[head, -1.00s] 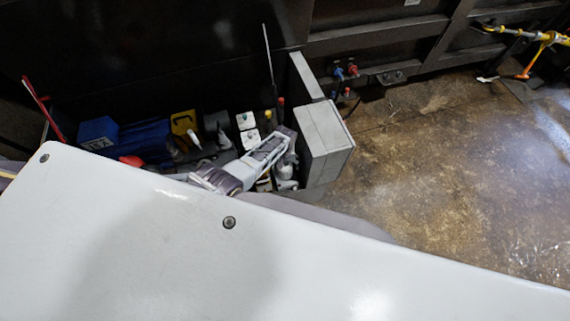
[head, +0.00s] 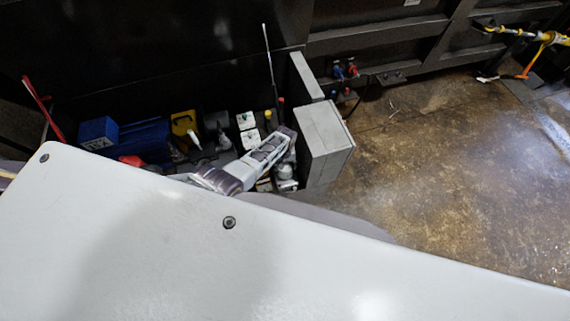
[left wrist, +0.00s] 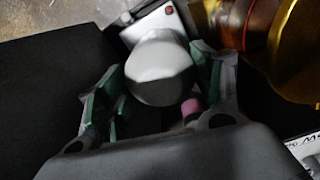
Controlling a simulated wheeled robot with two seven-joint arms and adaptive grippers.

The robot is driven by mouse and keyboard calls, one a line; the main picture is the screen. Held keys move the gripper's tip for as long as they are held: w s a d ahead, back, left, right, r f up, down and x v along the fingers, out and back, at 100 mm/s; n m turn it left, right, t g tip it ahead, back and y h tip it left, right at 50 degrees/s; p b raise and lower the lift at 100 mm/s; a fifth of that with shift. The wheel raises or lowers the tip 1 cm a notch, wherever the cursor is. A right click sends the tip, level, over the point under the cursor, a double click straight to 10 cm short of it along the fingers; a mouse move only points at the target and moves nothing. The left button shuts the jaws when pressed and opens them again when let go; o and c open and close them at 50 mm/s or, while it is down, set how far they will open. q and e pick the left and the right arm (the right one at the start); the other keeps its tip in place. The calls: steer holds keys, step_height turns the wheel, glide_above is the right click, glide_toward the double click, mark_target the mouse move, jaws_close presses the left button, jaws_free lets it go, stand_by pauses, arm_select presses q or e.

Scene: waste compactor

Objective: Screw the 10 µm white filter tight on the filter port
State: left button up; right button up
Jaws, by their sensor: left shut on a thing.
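A rounded, smooth white filter (left wrist: 160,70) fills the middle of the left wrist view. My left gripper (left wrist: 158,92) has its green-padded fingers on both sides of it and is shut on it. In the head view my left gripper (head: 285,170) points down among the machine parts, beside a grey box. The filter port is hidden under the filter and the gripper, so I cannot tell how the filter sits on it. No 10 µm marking is readable. My right gripper is not in view.
A grey box (head: 325,145) stands close right of the gripper. A blue motor (head: 145,138), a yellow part (head: 184,123) and white boxes (head: 248,130) crowd its left. A thin rod (head: 268,60) rises behind. An amber and gold cylinder (left wrist: 300,50) is close in the wrist view.

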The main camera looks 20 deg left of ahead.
arm_select(q)
steer(key=shift+m, duration=2.6)
steer(key=shift+m, duration=2.6)
steer(key=m, duration=0.5)
steer(key=shift+m, duration=0.3)
